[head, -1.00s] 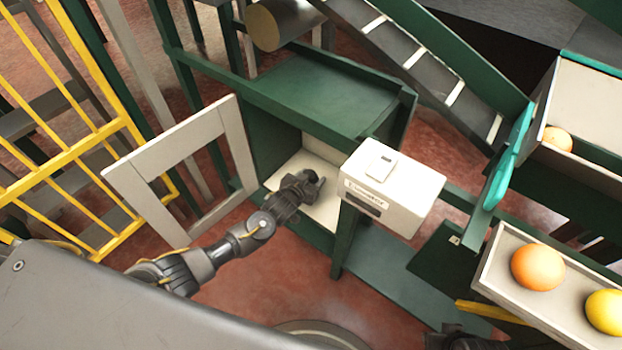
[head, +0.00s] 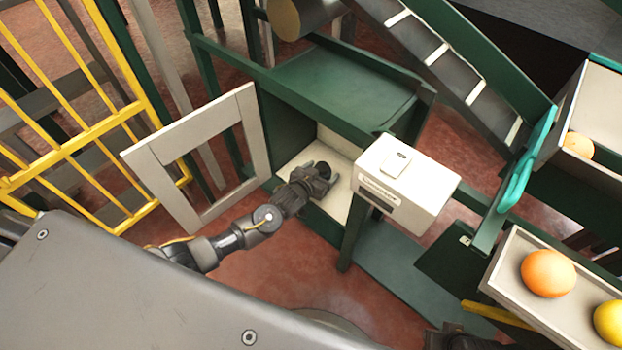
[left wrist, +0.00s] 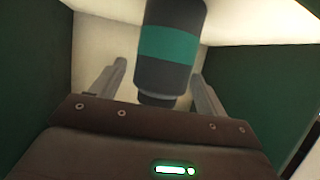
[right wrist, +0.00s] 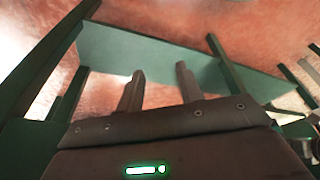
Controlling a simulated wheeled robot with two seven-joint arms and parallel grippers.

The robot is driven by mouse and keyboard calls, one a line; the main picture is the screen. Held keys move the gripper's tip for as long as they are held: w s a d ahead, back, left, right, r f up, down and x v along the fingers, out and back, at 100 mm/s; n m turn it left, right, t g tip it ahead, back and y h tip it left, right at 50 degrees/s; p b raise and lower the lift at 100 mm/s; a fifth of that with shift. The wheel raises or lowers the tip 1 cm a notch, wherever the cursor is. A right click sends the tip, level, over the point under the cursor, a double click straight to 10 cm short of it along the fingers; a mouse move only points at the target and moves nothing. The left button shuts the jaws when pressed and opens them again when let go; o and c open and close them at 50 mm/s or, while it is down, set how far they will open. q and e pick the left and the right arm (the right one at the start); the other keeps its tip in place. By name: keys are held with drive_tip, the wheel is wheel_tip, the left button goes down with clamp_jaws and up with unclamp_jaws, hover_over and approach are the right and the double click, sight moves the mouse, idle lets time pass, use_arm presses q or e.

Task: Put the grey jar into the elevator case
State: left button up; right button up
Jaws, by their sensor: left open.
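The grey jar (left wrist: 170,50), dark with a teal band, is in the left wrist view between and beyond my left gripper's spread fingers (left wrist: 158,90). Its dark end (head: 323,170) also shows in the head view. It is inside the elevator case (head: 345,82), a green cabinet with a cream interior. I cannot tell whether a finger touches it. My left gripper (head: 318,181) is open and reaches in through the case's front opening. The pale framed door (head: 165,150) stands open at the left. My right gripper (right wrist: 160,85) is open and empty in the right wrist view.
A white box (head: 405,185) sits at the opening's right edge. A tray (head: 520,245) with an orange and a yellow fruit is at the right. A yellow barred gate (head: 75,150) is at the left. A conveyor (head: 440,70) slopes behind the case. Green panelling lies below my right gripper.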

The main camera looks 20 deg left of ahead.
use_arm(q)
drive_tip(key=p+v, duration=0.2)
drive_tip(key=v, duration=0.8)
use_arm(e)
drive_tip(key=x, duration=0.2)
drive_tip(key=s+x, duration=0.1)
drive_tip(key=x, duration=0.1)
drive_tip(key=shift+w+f, duration=0.1)
drive_tip(key=shift+f, duration=0.45)
use_arm(q)
drive_tip(key=shift+s, duration=0.1)
drive_tip(key=s+a+f+g+y, duration=0.1)
drive_tip(key=s+f+g, duration=0.2)
drive_tip(key=s, duration=0.5)
drive_tip(key=s+a+f+g+y, duration=0.1)
drive_tip(key=s+a+f+g, duration=0.1)
drive_tip(key=s, duration=0.6)
drive_tip(key=s+a+f+g, duration=0.2)
drive_tip(key=s+f+g, duration=0.3)
drive_tip(key=s, duration=0.4)
drive_tip(key=shift+a+f+n+y, duration=0.25)
drive_tip(key=shift+f+n+y, duration=0.05)
drive_tip(key=shift+f+y, duration=0.1)
